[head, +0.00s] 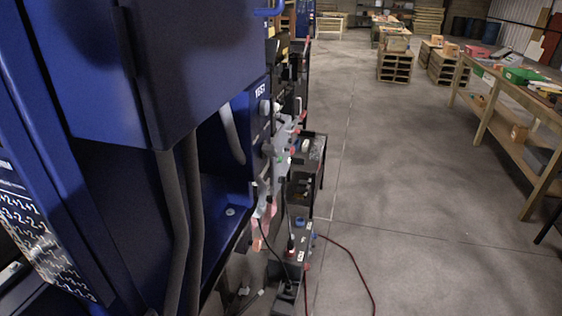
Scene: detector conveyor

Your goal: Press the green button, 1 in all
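I cannot make out the green button for certain. A tall blue machine (170,60) fills the left side. Its narrow right-hand face, seen at a steep angle, carries a label that seems to read TEST (261,92), with a pale round knob (264,107) below it. Small parts with specks of green and red show beside that face, too small to identify. Neither of my grippers can be made out in the head view.
Grey hoses (178,230) hang down the machine's front. Black boxes (308,170) and a red cable (362,278) lie beside it. A wooden workbench (500,105) stands at the right, with pallets (395,66) farther back. The concrete floor (390,180) between is clear.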

